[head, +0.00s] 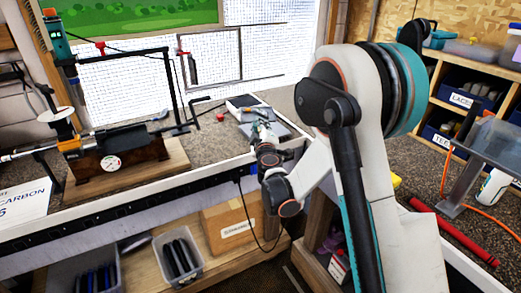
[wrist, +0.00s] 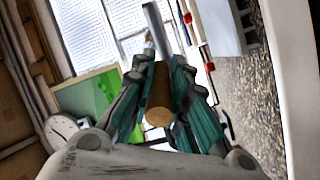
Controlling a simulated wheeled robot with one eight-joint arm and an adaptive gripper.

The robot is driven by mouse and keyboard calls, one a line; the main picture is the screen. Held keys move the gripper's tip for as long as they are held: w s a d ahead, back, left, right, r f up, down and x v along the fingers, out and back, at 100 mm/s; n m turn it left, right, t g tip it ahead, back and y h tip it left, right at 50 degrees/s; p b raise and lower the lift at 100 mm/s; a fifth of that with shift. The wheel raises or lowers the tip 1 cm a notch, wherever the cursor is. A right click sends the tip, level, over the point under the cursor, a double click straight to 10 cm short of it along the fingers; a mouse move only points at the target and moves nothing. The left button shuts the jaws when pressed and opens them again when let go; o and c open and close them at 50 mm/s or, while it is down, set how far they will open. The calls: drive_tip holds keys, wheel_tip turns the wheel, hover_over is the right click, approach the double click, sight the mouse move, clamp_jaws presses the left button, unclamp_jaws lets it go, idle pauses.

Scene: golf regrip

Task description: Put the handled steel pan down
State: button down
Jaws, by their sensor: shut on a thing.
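In the wrist view, my gripper (wrist: 163,78) has its teal fingers closed around a brown, round handle (wrist: 159,108). A narrow grey metal part (wrist: 155,28) extends beyond the fingers in line with the handle; it looks like part of the handled steel pan. The pan's full shape is not clear, as the fingers cover much of it. In the head view, my gripper (head: 263,133) is small, over the right end of the workbench near grey flat items. I cannot tell there whether the pan touches the bench.
The grey workbench (head: 215,143) has a raised front edge. A club-clamping rig (head: 115,150) on a wooden base stands at its left. A dark-topped box (head: 243,102) lies near my gripper. Shelves with blue bins (head: 460,98) stand at the right. Some bench top left of my gripper is clear.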

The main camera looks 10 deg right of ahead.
wheel_tip(320, 180, down, 8)
drive_tip(key=shift+r+b, duration=0.2)
drive_tip(key=shift+b, duration=1)
drive_tip(key=shift+r, duration=0.1)
drive_tip(key=c, duration=2)
unclamp_jaws()
drive_tip(key=shift+o, duration=0.9)
